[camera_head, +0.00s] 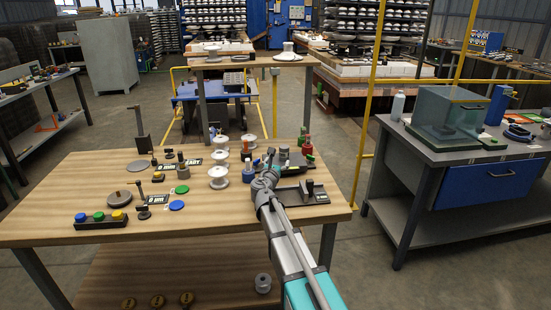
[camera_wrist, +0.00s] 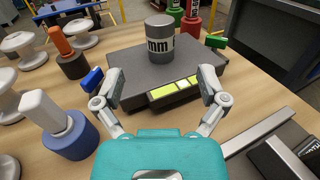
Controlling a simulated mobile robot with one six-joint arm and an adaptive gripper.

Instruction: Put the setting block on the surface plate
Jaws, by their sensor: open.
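A grey cylinder marked "mm" (camera_wrist: 160,38), which looks like the setting block, stands upright on a dark grey slab (camera_wrist: 125,62), which looks like the surface plate. The slab has a yellow-green label on its near side. In the head view the cylinder (camera_head: 284,151) and slab (camera_head: 296,160) are at the right of the wooden table, partly hidden by my arm. My gripper (camera_wrist: 161,80) is open and empty, fingers spread over the slab's near part. The cylinder is beyond the fingertips, apart from them. My gripper also shows in the head view (camera_head: 266,180).
Left of the slab stand a blue-based piece with a white top (camera_wrist: 68,136), an orange-topped piece (camera_wrist: 70,60) and white insulators (camera_head: 219,176). Red and green bottles (camera_head: 307,147) are behind. A dark fixture (camera_head: 305,193) lies right. The table's front middle is clear.

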